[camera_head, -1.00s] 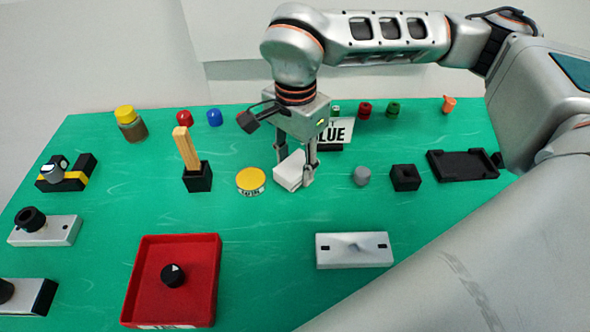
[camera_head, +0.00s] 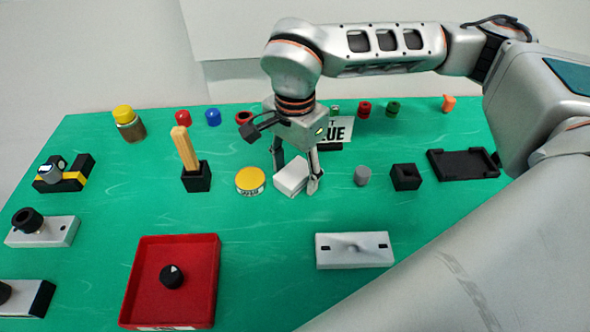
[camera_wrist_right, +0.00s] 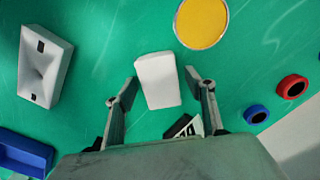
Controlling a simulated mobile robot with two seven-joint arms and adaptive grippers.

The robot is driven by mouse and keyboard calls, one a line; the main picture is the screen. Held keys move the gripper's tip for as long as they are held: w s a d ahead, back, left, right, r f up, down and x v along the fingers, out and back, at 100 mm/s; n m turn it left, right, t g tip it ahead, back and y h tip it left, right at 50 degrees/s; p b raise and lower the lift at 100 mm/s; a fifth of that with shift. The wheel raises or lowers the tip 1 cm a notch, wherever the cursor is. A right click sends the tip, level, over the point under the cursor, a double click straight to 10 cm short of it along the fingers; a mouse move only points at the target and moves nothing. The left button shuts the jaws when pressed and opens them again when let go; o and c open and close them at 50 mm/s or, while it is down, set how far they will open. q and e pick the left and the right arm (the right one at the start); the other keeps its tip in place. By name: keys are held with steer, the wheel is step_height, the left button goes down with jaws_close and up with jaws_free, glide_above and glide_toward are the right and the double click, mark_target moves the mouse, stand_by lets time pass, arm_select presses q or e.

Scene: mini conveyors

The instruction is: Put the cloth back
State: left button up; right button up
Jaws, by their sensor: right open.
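The white folded cloth (camera_head: 291,176) looks like a small thick block. It lies on the green table beside the yellow-topped round tin. It also shows in the wrist view (camera_wrist_right: 158,80). My right gripper (camera_head: 296,181) points down over it, with one finger on each side. In the wrist view its fingers (camera_wrist_right: 160,88) are spread, with green table showing between each finger and the cloth. My left gripper is not in view.
The yellow-topped tin (camera_head: 250,181) stands close on the left, a grey cylinder (camera_head: 363,176) on the right. A white label sign (camera_head: 337,130) stands behind the gripper. A white dished block (camera_head: 354,262) and a red tray (camera_head: 205,300) lie in front.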

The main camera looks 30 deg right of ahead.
mark_target(295, 172)
step_height(295, 172, up, 12)
steer(key=p, duration=0.1)
stand_by(0.4)
stand_by(0.4)
